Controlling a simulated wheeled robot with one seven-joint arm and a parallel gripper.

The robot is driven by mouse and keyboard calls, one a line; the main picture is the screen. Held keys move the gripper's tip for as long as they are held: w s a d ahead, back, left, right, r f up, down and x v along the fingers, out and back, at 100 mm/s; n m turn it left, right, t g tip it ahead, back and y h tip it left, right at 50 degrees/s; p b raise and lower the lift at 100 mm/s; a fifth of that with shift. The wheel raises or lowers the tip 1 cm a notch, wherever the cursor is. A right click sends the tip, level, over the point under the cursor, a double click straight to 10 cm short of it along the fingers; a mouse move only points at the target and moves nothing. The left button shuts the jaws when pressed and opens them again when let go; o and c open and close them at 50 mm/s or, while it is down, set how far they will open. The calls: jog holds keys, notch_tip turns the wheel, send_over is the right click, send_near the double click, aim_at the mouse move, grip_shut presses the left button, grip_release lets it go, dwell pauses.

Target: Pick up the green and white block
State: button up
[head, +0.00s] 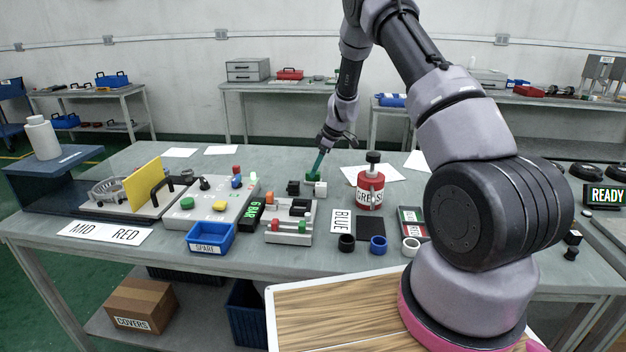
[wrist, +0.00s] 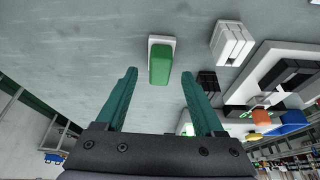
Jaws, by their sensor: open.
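The green and white block (wrist: 160,63) lies on the grey table, a green body against a white base, just beyond my fingertips in the wrist view. In the head view the green block (head: 313,177) sits behind a small white block and a black block. My gripper (wrist: 159,76) is open, with one teal finger to each side of the block's line and nothing between them. In the head view my gripper (head: 318,165) points down over the block and partly hides it. I cannot tell the exact height gap.
A white block (wrist: 232,43) and a black block (wrist: 207,84) stand close to the right in the wrist view. In the head view, a red grease can (head: 370,190) stands to the right and a grey block tray (head: 290,222) lies in front. Bare table lies behind.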

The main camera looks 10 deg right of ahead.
jog(key=shift+x, duration=1.45)
grip_shut()
notch_tip(320, 180, up, 10)
jog(key=shift+r, duration=0.1)
